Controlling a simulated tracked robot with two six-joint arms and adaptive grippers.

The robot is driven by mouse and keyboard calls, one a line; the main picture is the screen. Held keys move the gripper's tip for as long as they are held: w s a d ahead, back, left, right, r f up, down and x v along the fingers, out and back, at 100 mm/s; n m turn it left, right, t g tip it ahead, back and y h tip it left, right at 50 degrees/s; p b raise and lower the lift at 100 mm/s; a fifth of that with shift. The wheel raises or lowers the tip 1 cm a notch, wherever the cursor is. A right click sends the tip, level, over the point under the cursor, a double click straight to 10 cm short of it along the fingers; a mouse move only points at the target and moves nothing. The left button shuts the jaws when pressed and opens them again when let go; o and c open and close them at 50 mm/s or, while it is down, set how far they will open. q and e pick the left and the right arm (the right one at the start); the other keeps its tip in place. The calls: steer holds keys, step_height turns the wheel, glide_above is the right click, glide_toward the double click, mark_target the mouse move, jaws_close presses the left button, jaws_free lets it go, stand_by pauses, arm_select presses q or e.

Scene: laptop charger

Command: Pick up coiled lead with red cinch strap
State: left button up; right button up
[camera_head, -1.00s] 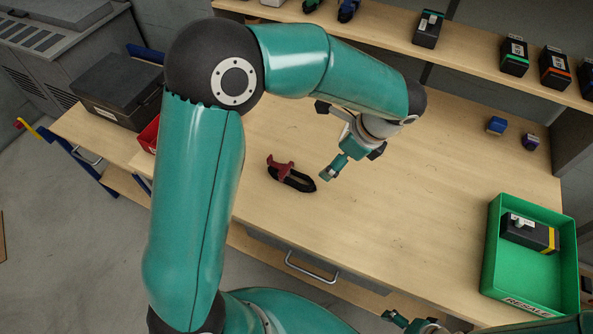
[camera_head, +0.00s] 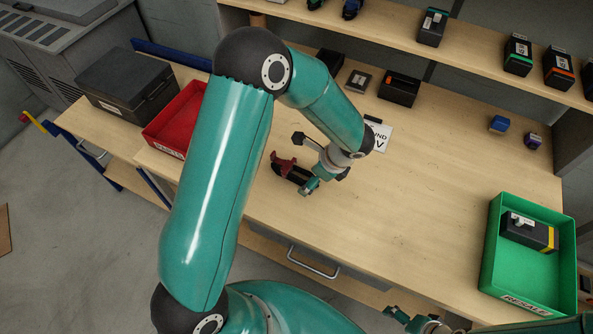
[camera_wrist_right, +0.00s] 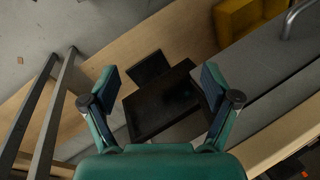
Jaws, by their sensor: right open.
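The coiled lead (camera_head: 297,174) is a dark bundle with a red cinch strap (camera_head: 283,165). It lies on the wooden table near the front edge, left of centre in the head view. My left gripper (camera_head: 306,162) is over its right end, with the fingers spread apart. The gripper partly hides the lead, and I cannot tell whether they touch. My right gripper (camera_wrist_right: 160,85) is open and empty in the right wrist view. Part of it also shows at the bottom edge of the head view (camera_head: 397,316).
A red bin (camera_head: 160,136) and a black case (camera_head: 125,88) stand at the left. A green bin (camera_head: 487,245) labelled RESALE holds a black and yellow pack at the right. The table's middle right is clear.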

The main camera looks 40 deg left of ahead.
arm_select(q)
steer(key=shift+s+a+f, duration=0.1)
steer(key=shift+a+f, duration=0.1)
steer(key=shift+f, duration=0.35)
steer(key=c, duration=1.3)
steer(key=shift+c, duration=0.3)
steer(key=shift+r, duration=0.15)
